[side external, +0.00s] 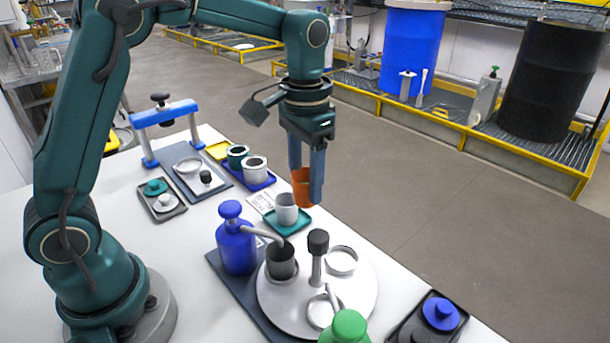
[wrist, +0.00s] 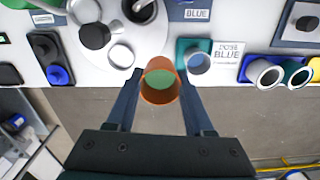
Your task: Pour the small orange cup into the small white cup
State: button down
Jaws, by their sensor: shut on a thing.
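The small orange cup (side external: 301,188) is held between the two fingers of my gripper (side external: 306,190), above the table. It looks close to upright in the side view. In the wrist view the orange cup (wrist: 160,96) shows its open mouth, with green contents inside. The small white cup (side external: 286,209) stands upright on a teal tray (side external: 298,228), below and slightly left of the orange cup. The white cup also shows in the wrist view (wrist: 198,63), right of the orange cup and apart from it. Its inside looks grey-blue and I cannot tell whether it holds anything.
A round white plate (side external: 345,295) bears a dark cup (side external: 281,262), a black-topped post (side external: 318,245) and rings. A blue pump bottle (side external: 236,247) stands beside it, its spout over the dark cup. A blue tray (side external: 262,184) with white and green cups lies behind.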

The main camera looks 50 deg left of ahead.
aim_at(287, 210)
jog(key=a+r, duration=0.2)
jog(key=a, duration=0.2)
jog(key=w+d+f+n, duration=0.1)
jog(key=d+f+n, duration=0.1)
jog(key=n, duration=0.1)
jog(key=w+d+f+n, duration=0.2)
jog(key=f+n, duration=0.1)
jog(key=w+d+f+n, duration=0.1)
jog(key=d+f+n, duration=0.1)
jog(key=f+n, duration=0.1)
jog(key=shift+w+d, duration=0.3)
jog(key=shift+s+d+f, duration=0.15)
jog(key=shift+d+f, duration=0.15)
jog(key=shift+a, duration=0.1)
